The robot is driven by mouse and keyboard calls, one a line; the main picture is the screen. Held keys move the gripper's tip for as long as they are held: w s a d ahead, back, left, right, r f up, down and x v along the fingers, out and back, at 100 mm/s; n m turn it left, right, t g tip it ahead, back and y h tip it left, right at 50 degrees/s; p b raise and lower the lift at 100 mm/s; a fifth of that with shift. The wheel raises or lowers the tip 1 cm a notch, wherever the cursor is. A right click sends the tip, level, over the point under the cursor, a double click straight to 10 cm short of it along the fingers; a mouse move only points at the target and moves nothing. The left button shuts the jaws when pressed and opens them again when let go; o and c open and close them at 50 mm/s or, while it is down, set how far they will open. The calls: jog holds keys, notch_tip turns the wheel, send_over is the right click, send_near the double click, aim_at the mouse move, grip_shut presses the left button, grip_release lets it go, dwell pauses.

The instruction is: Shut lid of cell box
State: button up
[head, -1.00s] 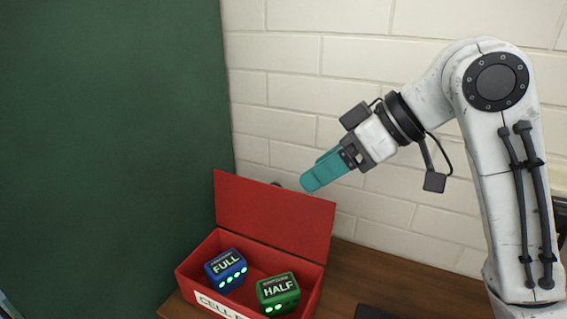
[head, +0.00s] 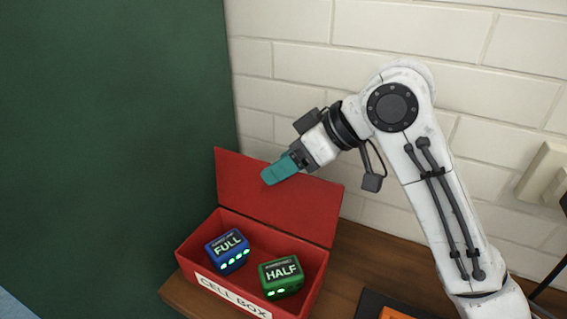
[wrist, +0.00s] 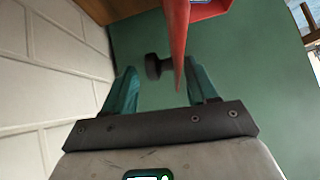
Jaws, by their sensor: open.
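The red cell box (head: 190,262) stands on a wooden surface with its red lid (head: 310,212) raised upright at the back. In the wrist view the lid (wrist: 179,45) shows nearly edge-on, with a dark knob (wrist: 153,66) on its wall-facing side. My gripper (head: 270,177) is at the lid's upper part, overlapping it in the head view. In the wrist view my gripper (wrist: 163,78) is open, with the lid edge and knob appearing between its teal fingers. I cannot tell whether a finger touches the lid.
Inside the box sit a blue cell marked FULL (head: 228,250) and a green cell marked HALF (head: 281,276). A green panel (head: 100,150) stands close at the left and a white brick wall (head: 290,60) behind. Bare wood (head: 365,255) lies right of the box.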

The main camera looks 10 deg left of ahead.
jog(key=shift+a+f, duration=0.25)
grip_shut()
dwell(0.5)
